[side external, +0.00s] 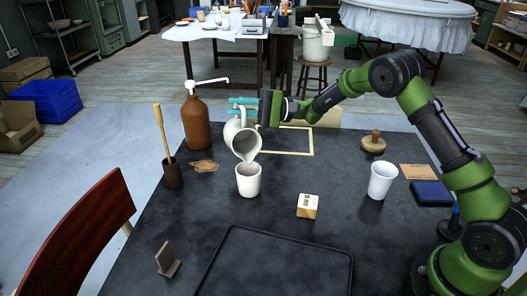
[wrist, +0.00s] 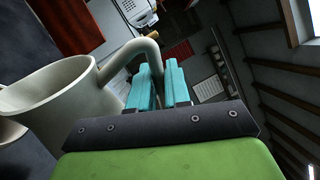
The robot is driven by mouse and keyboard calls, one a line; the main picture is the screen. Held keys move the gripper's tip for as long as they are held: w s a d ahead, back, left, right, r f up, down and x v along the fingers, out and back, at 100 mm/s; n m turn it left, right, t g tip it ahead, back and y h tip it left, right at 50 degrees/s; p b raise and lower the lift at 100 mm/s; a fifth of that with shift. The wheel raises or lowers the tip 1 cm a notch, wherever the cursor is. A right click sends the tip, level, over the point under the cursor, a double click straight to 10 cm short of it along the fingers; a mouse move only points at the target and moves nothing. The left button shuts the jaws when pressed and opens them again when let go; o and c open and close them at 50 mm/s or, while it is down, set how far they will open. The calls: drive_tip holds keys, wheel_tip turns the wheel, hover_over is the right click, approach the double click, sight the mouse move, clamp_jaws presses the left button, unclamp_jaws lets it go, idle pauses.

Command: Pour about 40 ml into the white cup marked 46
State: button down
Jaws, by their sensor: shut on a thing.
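My gripper (side external: 245,103) has teal fingers, shut on the handle of a pale grey-white jug (side external: 240,130). In the wrist view the jug (wrist: 45,105) fills the left side, and its curved handle runs to the teal fingers (wrist: 160,85). The jug is held in the air, tipped steeply, its mouth facing down and forward over a white cup (side external: 248,184). The jug's lip is close above this cup's rim; I cannot tell whether liquid is flowing. A second white cup (side external: 382,182) stands upright at the right. I cannot read a number on either cup.
A brown pump bottle (side external: 196,122) and a dark pot with a wooden stick (side external: 172,174) stand left. A wooden block (side external: 307,206) sits right of the near cup. A dark tray (side external: 275,262) lies in front. A wooden knob (side external: 373,143) and blue box (side external: 432,193) are right.

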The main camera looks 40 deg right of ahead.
drive_tip(key=shift+s+a+n+g, duration=0.3)
drive_tip(key=shift+s+n, duration=0.25)
drive_tip(key=shift+n, duration=0.35)
drive_tip(key=shift+s+n, duration=0.3)
drive_tip(key=shift+n, duration=0.1)
drive_tip(key=shift+a, duration=0.1)
drive_tip(key=shift+w+r, duration=0.1)
drive_tip(key=shift+w, duration=0.4)
drive_tip(key=shift+s+r+n, duration=0.15)
drive_tip(key=shift+s+n, duration=0.2)
drive_tip(key=shift+n, duration=0.35)
idle(0.9)
drive_tip(key=w+m, duration=0.1)
drive_tip(key=m, duration=0.1)
drive_tip(key=w+d+f+m, duration=0.1)
drive_tip(key=w+m, duration=0.2)
drive_tip(key=m, duration=0.1)
drive_tip(key=shift+w+d+f+t, duration=0.2)
drive_tip(key=shift+d+f+t, duration=0.1)
drive_tip(key=shift+d+t, duration=0.1)
drive_tip(key=shift+w+d+m+h, duration=0.25)
drive_tip(key=shift+w+m, duration=0.25)
drive_tip(key=shift+m, duration=0.3)
idle(0.7)
